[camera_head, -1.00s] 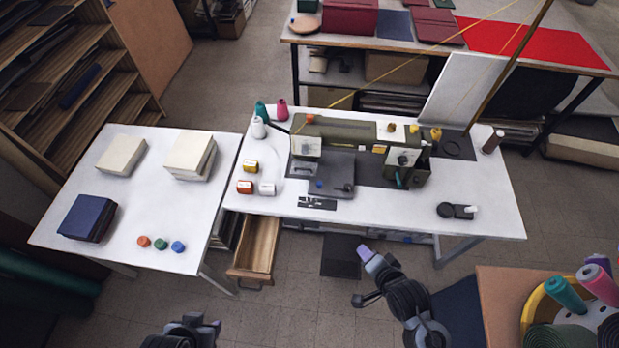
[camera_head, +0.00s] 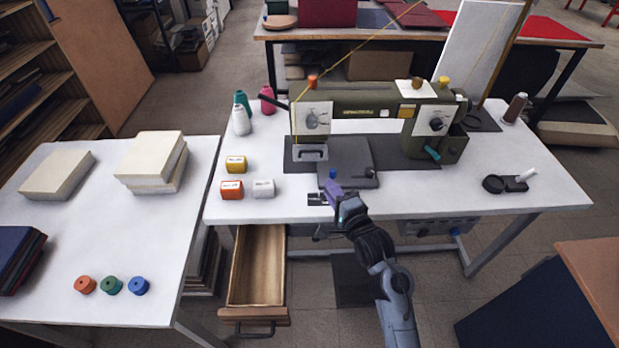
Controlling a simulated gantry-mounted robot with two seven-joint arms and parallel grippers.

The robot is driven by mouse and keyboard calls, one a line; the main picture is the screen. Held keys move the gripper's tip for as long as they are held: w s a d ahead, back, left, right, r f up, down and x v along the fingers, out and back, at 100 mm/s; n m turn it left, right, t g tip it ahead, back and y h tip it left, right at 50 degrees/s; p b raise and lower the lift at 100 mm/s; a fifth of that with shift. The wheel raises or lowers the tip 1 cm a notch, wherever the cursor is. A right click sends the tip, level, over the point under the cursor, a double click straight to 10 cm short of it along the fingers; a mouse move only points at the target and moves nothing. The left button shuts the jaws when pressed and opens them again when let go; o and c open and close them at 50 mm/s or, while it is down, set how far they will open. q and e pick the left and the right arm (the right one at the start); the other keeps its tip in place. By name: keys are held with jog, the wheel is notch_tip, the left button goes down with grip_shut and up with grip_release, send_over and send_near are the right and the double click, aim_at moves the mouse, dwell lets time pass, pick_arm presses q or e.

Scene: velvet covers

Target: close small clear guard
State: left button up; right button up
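The olive-green sewing machine (camera_head: 375,97) stands on the white table (camera_head: 480,190). Low at its left end, under the white-faced head (camera_head: 312,120), is a small pale grey piece (camera_head: 310,153) with a dark handle-like shape. It may be the small clear guard, but its clear part and how far it is open are too small to tell. My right gripper (camera_head: 333,190), with purple-grey tips, is over the table's front edge, below and right of that piece and apart from it. Whether its fingers are open cannot be seen. My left gripper is not in view.
A dark grey plate (camera_head: 347,162) with small knobs lies in front of the machine. Labelled boxes (camera_head: 232,190) and thread cones (camera_head: 241,120) stand left. An open drawer (camera_head: 257,268) juts out below the table. The table's right front is mostly clear.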

aim_at(311, 153)
pick_arm(q)
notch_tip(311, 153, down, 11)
jog(key=b, duration=0.9)
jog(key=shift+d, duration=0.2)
pick_arm(e)
jog(key=shift+t, duration=0.7)
jog(key=x, duration=0.4)
jog(key=r+x, duration=0.1)
jog(key=x, duration=0.8)
jog(key=shift+w+r, duration=0.3)
jog(key=shift+r, duration=0.1)
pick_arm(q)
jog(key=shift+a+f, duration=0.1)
pick_arm(e)
grip_shut()
